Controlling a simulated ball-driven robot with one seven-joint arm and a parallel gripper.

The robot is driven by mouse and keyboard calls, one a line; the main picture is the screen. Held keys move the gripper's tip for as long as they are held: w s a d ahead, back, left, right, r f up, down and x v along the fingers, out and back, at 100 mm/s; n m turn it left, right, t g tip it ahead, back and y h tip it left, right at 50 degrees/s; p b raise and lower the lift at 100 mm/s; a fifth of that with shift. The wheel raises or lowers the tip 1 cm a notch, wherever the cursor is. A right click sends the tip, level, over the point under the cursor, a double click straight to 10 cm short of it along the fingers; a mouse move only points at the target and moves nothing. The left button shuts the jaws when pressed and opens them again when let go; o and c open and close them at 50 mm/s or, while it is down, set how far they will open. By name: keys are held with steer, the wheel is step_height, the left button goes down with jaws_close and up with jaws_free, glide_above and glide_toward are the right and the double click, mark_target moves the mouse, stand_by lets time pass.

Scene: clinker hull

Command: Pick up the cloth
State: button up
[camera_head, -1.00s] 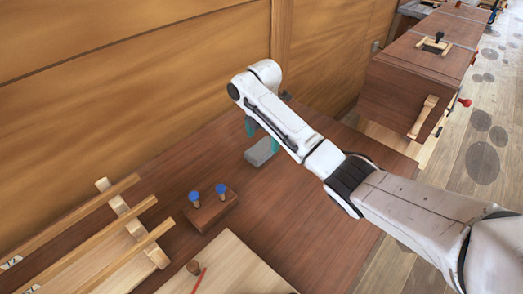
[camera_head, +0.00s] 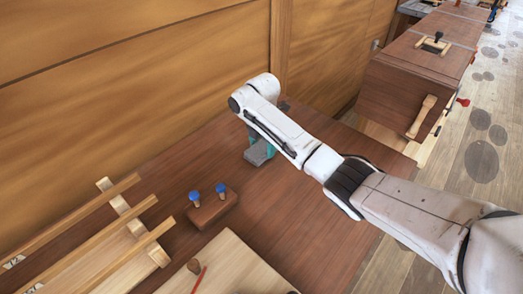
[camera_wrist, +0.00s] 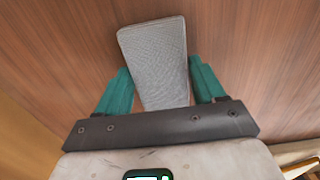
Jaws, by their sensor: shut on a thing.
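The cloth (camera_head: 257,154) is a grey folded block on the brown bench top, partly hidden by my arm in the head view. In the wrist view the cloth (camera_wrist: 155,62) has a woven texture and lies between the two teal fingers. My gripper (camera_head: 258,143) is down at the cloth. In the wrist view my gripper (camera_wrist: 160,88) is shut on the cloth, one finger at each long side. The cloth's near end is hidden by the gripper body. I see no clear gap between the cloth and the bench.
A wooden block with two blue-topped pegs (camera_head: 212,208) stands left of the cloth. A wooden rack (camera_head: 127,222) and a pale board (camera_head: 225,268) lie further left and in front. A wooden wall (camera_head: 150,75) rises behind. A large brown chest (camera_head: 415,80) stands at the right.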

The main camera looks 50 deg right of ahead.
steer(key=c, duration=0.3)
steer(key=shift+r, duration=0.1)
steer(key=shift+r, duration=0.6)
steer(key=shift+s+d+r+p, duration=0.1)
steer(key=shift+s+r+p, duration=1.35)
steer(key=shift+s+r, duration=0.7)
steer(key=shift+s+d+r+p, duration=0.1)
steer(key=shift+s+r+p, duration=1.5)
steer(key=shift+s, duration=0.9)
steer(key=shift+s+r+p, duration=1.3)
steer(key=shift+s+r, duration=0.75)
steer(key=shift+s, duration=0.3)
